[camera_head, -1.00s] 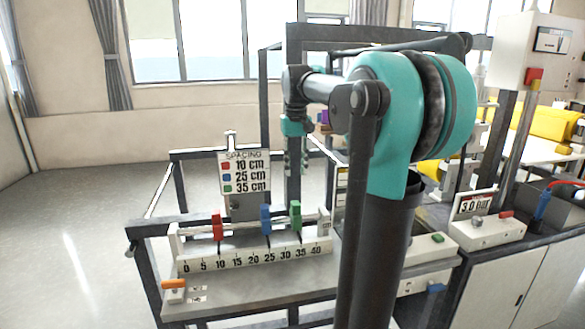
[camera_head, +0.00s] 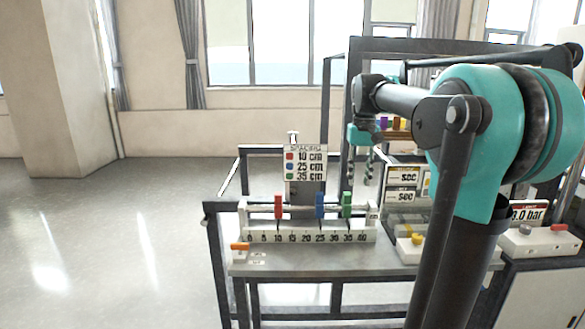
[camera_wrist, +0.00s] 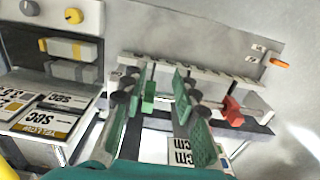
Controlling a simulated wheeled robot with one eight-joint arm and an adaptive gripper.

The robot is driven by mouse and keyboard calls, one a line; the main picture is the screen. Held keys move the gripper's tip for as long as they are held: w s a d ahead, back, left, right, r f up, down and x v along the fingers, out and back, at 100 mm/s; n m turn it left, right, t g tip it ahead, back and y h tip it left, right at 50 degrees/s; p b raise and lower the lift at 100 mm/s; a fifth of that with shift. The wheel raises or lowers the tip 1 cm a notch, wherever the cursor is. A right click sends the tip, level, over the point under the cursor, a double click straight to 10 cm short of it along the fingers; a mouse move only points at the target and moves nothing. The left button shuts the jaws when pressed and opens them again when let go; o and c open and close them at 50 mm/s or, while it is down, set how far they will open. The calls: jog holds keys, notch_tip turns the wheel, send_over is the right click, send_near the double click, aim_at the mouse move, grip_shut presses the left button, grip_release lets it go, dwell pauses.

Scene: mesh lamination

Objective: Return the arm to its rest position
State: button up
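My arm (camera_head: 440,190) is bent, with its forearm reaching left over the work table (camera_head: 330,262). My gripper (camera_head: 360,167) hangs pointing down behind the right end of the numbered scale bar, in front of the dark frame. In the wrist view my gripper (camera_wrist: 166,82) has its two green fingers apart, with nothing held between them. Red (camera_head: 278,206), blue (camera_head: 320,205) and green (camera_head: 346,204) sliders sit on the rail above the scale bar (camera_head: 300,237). The green slider (camera_wrist: 149,98) and red slider (camera_wrist: 232,113) also show beyond the fingers.
A spacing sign (camera_head: 305,163) stands behind the rail. An orange lever (camera_head: 240,246) is at the table's left front. A panel with "sec" signs (camera_head: 403,188) and a box with a yellow knob (camera_head: 417,239) stand to the right. The floor at left is clear.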

jog(key=s+f+t, duration=0.2)
jog(key=s+f, duration=0.9)
jog(key=f, duration=0.4)
jog(key=s+f+t, duration=0.2)
jog(key=s+f, duration=0.9)
jog(key=f, duration=0.4)
jog(key=shift+s+a, duration=0.15)
jog(key=shift+a, duration=0.3)
